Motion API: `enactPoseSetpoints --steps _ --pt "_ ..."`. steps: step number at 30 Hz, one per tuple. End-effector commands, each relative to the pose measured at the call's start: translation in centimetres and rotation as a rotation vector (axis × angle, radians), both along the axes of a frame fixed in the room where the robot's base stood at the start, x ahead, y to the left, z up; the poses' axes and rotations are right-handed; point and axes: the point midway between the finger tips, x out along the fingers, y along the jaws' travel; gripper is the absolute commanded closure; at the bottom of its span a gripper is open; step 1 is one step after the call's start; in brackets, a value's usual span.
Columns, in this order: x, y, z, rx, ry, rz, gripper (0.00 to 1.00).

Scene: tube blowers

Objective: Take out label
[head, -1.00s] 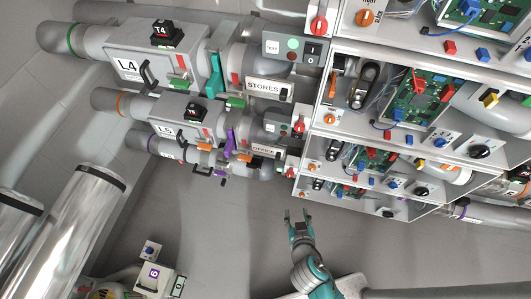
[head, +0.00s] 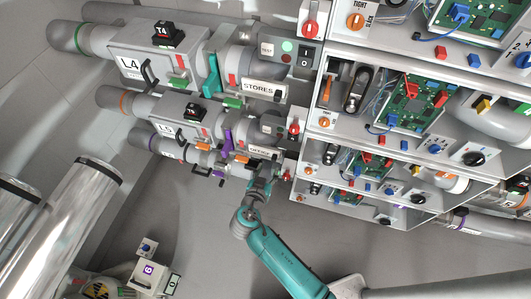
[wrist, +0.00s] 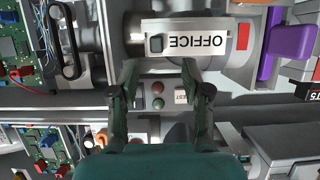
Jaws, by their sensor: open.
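A white label plate reading OFFICE (wrist: 190,43) sits in a holder on a grey pipe, upside down at the top of the wrist view. It also shows in the head view (head: 263,151), just above my gripper. Another label, STORES (head: 263,88), sits on the pipe above it. My gripper (wrist: 164,92) is open and empty, its fingertips just below the OFFICE plate in the wrist view. In the head view my gripper (head: 262,178) is partly hidden among the pipe fittings. I cannot tell whether it touches the plate.
A panel with red and green buttons (wrist: 157,95) shows between my fingers. A purple handle (wrist: 291,37) is at the right. Open shelves with circuit boards (head: 405,103) stand right of the pipes. The floor below the pipes (head: 190,215) is clear.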

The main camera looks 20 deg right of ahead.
Motion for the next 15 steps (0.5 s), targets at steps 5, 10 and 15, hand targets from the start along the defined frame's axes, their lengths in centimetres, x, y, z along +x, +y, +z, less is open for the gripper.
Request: enactPoseSetpoints --steps 5,10,15 --pt "0.9 -0.7 -0.5 0.000 0.000 0.000 0.52" --pt "2.0 -1.9 -1.0 0.000 0.001 -0.002 0.52" --pt "3.8 -3.3 -1.9 0.000 0.001 -0.001 0.52"
